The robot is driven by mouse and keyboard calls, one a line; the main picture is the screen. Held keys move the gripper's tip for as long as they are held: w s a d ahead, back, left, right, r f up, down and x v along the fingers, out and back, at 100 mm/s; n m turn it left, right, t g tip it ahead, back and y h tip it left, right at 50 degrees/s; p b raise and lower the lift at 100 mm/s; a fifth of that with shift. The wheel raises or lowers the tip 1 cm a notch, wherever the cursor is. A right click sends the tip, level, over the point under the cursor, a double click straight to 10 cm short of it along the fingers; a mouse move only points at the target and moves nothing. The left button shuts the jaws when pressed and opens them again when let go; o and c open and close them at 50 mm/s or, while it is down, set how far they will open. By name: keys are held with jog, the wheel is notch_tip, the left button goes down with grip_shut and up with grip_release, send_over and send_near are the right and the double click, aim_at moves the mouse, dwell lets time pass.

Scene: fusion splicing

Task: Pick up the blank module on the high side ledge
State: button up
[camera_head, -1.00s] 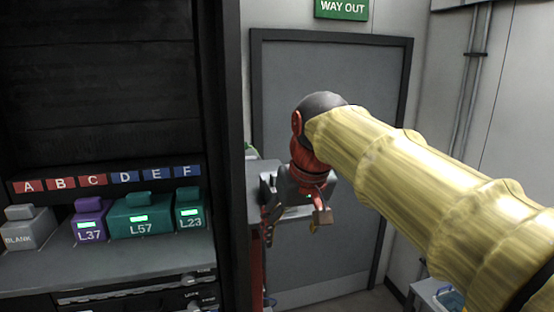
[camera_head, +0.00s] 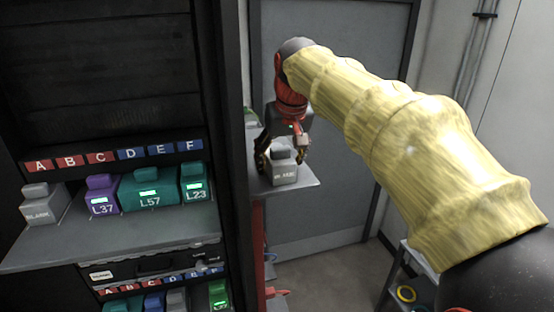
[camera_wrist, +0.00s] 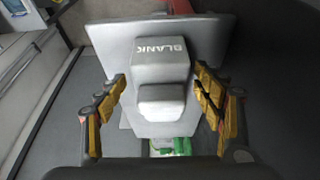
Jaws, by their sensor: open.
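The grey blank module (camera_head: 284,174) sits upright on the grey side ledge (camera_head: 306,183), right of the rack. In the wrist view the module (camera_wrist: 157,66) shows its BLANK label and a raised grip block, on the ledge (camera_wrist: 214,34). My gripper (camera_head: 282,158) is open over the module. In the wrist view my gripper (camera_wrist: 160,78) has its yellow-padded fingers on either side of the module, with visible gaps. The far finger is partly hidden in the head view.
A second blank module (camera_head: 42,206) stands on the rack shelf (camera_head: 120,243) beside purple L37 (camera_head: 102,198), teal L57 (camera_head: 148,194) and L23 (camera_head: 194,184). The rack's dark side post (camera_head: 230,130) is close left of my gripper. A green-topped thing (camera_wrist: 171,146) lies near the module.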

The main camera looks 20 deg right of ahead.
jog(key=shift+x, duration=0.9)
jog(key=c, duration=1.3)
